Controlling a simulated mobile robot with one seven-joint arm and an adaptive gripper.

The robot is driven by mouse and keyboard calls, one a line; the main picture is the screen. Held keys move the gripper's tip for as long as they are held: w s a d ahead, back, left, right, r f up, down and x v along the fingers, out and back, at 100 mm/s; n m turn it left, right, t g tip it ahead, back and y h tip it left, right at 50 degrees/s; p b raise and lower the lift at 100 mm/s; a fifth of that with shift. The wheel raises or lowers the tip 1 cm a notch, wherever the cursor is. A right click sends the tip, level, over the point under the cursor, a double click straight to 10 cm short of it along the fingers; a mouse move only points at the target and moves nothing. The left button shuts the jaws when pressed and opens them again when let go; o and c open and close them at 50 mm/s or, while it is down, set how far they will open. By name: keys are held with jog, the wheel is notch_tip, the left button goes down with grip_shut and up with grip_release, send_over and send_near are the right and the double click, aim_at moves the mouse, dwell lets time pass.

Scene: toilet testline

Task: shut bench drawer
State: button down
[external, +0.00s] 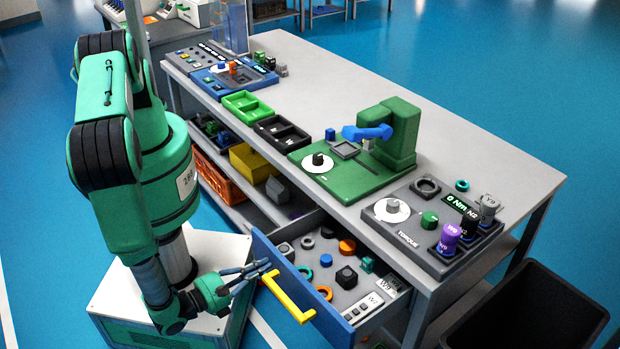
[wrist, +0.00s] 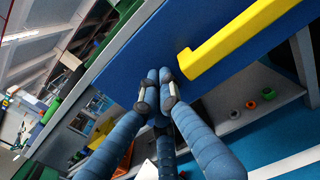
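The bench drawer is pulled out, with its blue front panel (external: 280,268) standing clear of the bench and its inside showing. A yellow bar handle (external: 287,297) is on the front. In the wrist view the blue front (wrist: 140,60) fills the middle and the yellow handle (wrist: 235,40) runs to the upper right. My gripper (external: 262,268) is at the front's outer face, by the handle's upper left end. In the wrist view the fingertips (wrist: 158,82) of my gripper are drawn together with nothing visible between them. Whether they touch the panel I cannot tell.
The drawer holds several rings, knobs and small blocks. The grey bench (external: 300,90) carries a green fixture (external: 400,135), a torque tester (external: 400,225) and trays. A black bin (external: 530,310) stands at the lower right. A shelf below holds an orange crate (external: 215,180) and yellow bin (external: 252,162).

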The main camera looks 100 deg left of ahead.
send_near(322, 244)
jog(key=w+a+r, duration=0.1)
jog(key=w+a, duration=0.1)
jog(key=w+a+r, duration=0.3)
jog(key=w+a, duration=0.1)
jog(key=shift+a+r, duration=0.25)
jog(key=shift+r, duration=0.05)
jog(key=shift+w+a, duration=0.4)
jog(key=shift+w, duration=0.1)
jog(key=shift+r, duration=0.15)
jog(key=shift+d, duration=0.1)
jog(key=shift+p+v, duration=0.6)
jog(key=shift+v, duration=6.55)
